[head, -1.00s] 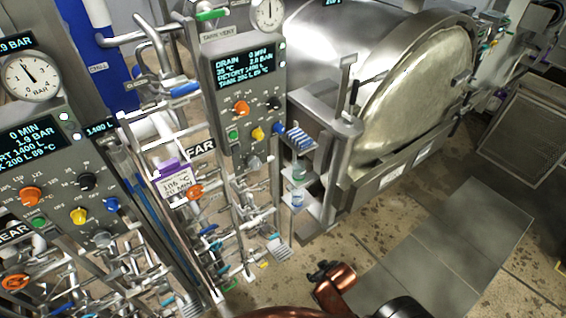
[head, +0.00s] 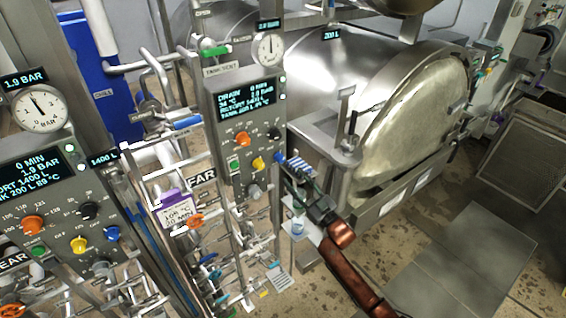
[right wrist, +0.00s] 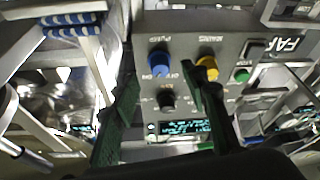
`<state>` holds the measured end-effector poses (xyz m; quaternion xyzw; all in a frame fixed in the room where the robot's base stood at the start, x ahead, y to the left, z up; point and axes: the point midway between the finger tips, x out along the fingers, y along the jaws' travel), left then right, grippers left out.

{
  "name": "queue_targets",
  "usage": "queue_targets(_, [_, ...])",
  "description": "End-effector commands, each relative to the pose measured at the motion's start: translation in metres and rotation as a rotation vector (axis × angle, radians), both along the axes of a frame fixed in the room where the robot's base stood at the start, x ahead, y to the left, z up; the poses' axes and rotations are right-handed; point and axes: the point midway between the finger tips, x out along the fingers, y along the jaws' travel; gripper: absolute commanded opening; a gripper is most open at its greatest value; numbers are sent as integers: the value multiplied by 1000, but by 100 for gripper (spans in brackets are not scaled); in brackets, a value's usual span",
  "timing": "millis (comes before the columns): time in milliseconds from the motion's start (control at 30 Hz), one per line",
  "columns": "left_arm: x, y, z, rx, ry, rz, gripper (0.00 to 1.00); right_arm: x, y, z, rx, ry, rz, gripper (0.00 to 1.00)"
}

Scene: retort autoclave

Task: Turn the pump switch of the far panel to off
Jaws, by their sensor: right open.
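The far panel (head: 245,110) is a grey box with a lit display, beside a FAR sign. Its blue knob (head: 280,157) sits at the lower right corner, right of a yellow knob (head: 258,163). The right wrist view shows the panel upside down, with the blue knob (right wrist: 160,66) between ON and OFF lettering; its label looks like PUMP but is blurred. My right gripper (head: 291,172) is open and empty, just below and right of the blue knob. In the right wrist view its fingers (right wrist: 160,80) appear either side of the knob; contact cannot be told. My left gripper is out of view.
An orange knob (head: 242,138), a black knob (head: 274,133) and a green button (head: 233,165) crowd the same panel. Pipes and valves fill the space below. The large steel retort (head: 405,110) stands behind right.

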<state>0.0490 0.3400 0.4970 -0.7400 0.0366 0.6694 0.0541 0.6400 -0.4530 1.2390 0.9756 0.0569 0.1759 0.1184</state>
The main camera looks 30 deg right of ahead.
Motion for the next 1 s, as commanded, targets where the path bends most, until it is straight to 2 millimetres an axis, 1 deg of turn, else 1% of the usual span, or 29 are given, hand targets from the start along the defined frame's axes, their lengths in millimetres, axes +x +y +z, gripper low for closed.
queue_targets(33, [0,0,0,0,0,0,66,1,-2,6,-4,-22,8,41])
queue_targets(167, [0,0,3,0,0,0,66,7,-1,16,-4,-47,19,41])
queue_targets(267, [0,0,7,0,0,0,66,19,2,22,-4,-48,21,41])
queue_targets(433, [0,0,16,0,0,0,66,44,7,33,-3,-47,19,41])
queue_targets(600, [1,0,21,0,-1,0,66,63,11,39,-4,-45,19,41])
queue_targets(767, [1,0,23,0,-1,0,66,71,12,41,-5,-43,18,41])
queue_targets(1000, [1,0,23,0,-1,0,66,72,12,40,-4,-43,18,41])
